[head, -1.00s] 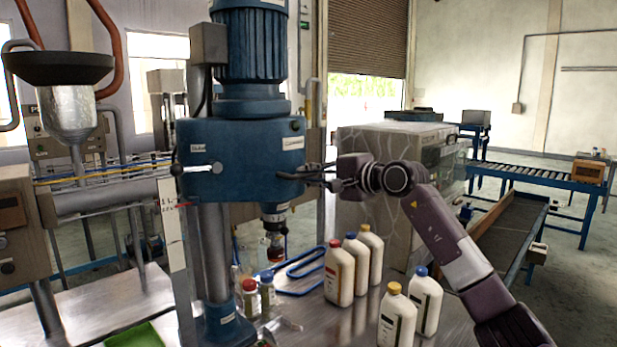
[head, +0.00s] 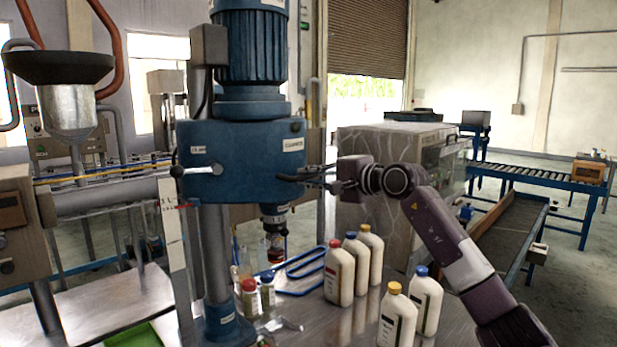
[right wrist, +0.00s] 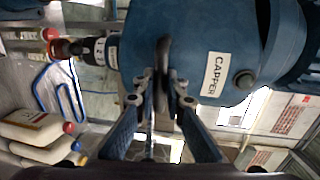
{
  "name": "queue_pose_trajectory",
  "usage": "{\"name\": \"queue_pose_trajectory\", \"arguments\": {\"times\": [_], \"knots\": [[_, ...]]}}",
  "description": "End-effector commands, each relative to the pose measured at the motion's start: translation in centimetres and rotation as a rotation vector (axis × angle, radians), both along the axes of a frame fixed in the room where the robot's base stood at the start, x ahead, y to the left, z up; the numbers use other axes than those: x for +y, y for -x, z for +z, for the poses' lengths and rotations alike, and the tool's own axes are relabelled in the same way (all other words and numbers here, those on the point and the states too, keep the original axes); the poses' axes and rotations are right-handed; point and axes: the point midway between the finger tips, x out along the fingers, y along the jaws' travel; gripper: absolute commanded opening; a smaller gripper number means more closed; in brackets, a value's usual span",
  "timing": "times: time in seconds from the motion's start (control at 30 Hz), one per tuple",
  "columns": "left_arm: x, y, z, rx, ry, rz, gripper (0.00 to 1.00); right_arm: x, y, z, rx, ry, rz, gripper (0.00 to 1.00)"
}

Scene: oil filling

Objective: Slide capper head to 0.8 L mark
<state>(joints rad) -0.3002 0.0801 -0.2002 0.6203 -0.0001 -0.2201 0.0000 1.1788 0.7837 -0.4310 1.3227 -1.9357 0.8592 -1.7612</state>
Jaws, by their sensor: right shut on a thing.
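The capper head (head: 245,160) is a blue block with a motor on top, mounted on a vertical grey column (head: 214,250). Its "CAPPER" label also shows in the right wrist view (right wrist: 214,74). A dark spindle (head: 274,218) hangs below it. My right gripper (head: 312,178) is shut on the dark handle at the head's right side; in the right wrist view the fingers close around the handle (right wrist: 163,55). A white scale strip (head: 171,225) stands left of the column with a red pointer near its upper marking; the exact reading is too small to tell. My left gripper is out of view.
White bottles (head: 340,276) with coloured caps stand on the metal table right of the column. A green tray (head: 140,337) is at the front left.

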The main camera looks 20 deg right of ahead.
Motion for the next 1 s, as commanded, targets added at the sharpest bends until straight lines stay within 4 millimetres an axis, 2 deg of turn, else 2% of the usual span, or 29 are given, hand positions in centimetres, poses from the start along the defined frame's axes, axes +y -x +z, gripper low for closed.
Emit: {"name": "queue_pose_trajectory", "arguments": {"times": [0.83, 0.87, 1.0], "knots": [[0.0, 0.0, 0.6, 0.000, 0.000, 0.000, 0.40, 0.0, 0.0, 1.0, -0.005, -0.003, 0.000, 0.00], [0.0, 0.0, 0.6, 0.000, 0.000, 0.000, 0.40, 0.0, 0.0, 1.0, -0.005, -0.003, 0.000, 0.13], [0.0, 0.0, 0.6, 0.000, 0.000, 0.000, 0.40, 0.0, 0.0, 0.9, -0.004, -0.003, 0.000, 0.28]]}}
